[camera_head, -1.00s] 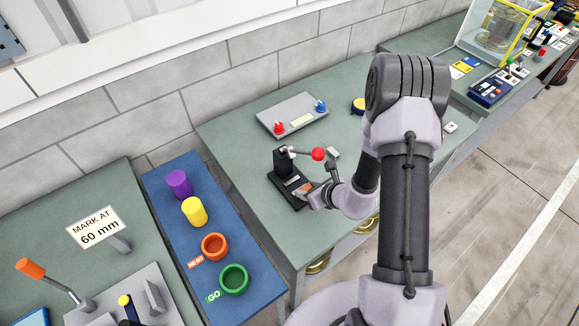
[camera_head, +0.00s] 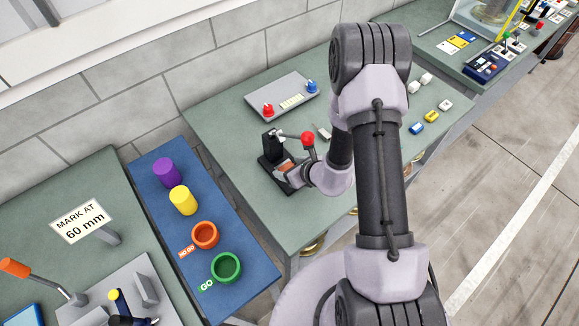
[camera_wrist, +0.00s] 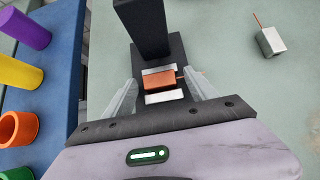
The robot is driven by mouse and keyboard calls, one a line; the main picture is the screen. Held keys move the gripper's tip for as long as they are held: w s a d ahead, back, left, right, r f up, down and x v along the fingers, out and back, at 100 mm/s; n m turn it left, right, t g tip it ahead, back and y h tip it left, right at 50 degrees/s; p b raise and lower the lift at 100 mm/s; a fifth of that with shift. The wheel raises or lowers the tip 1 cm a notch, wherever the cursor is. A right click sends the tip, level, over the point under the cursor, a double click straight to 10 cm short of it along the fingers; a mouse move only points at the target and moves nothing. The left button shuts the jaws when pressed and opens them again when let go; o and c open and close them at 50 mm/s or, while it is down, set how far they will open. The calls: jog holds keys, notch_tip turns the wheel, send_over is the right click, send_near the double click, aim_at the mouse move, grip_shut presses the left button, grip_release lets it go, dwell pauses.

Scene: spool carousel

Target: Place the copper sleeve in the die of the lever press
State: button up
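The lever press (camera_head: 272,150) is black with a red-knobbed lever (camera_head: 307,139) and stands on the green bench. In the wrist view its black base and post (camera_wrist: 146,25) lie straight ahead. The copper sleeve (camera_wrist: 158,81) shows as an orange-brown block between two pale metal die pieces (camera_wrist: 164,97) on the press base. It also shows in the head view (camera_head: 288,166). My gripper (camera_wrist: 160,88) is open, its two fingers on either side of the sleeve with a visible gap to each side. The sleeve's underside is hidden.
A small metal block with a thin orange rod (camera_wrist: 271,41) lies right of the press. A grey panel (camera_head: 283,96) with red and blue knobs is behind. A blue board (camera_head: 235,225) with purple and yellow cylinders and orange and green rings is left.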

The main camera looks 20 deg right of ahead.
aim_at(288, 168)
jog(key=shift+s+r, duration=0.1)
jog(key=shift+r, duration=0.1)
jog(key=v, duration=0.3)
jog(key=shift+s+d+f, duration=0.15)
jog(key=shift+s+d, duration=0.05)
jog(key=shift+s, duration=0.05)
jog(key=s+d, duration=0.1)
jog(key=s, duration=0.2)
jog(key=s+d+p, duration=0.1)
jog(key=s, duration=0.2)
jog(key=s+d, duration=0.2)
jog(key=s, duration=0.1)
jog(key=shift+s, duration=0.2)
jog(key=shift+s+d+p, duration=0.15)
jog(key=shift+s+p, duration=0.25)
jog(key=shift+s, duration=0.05)
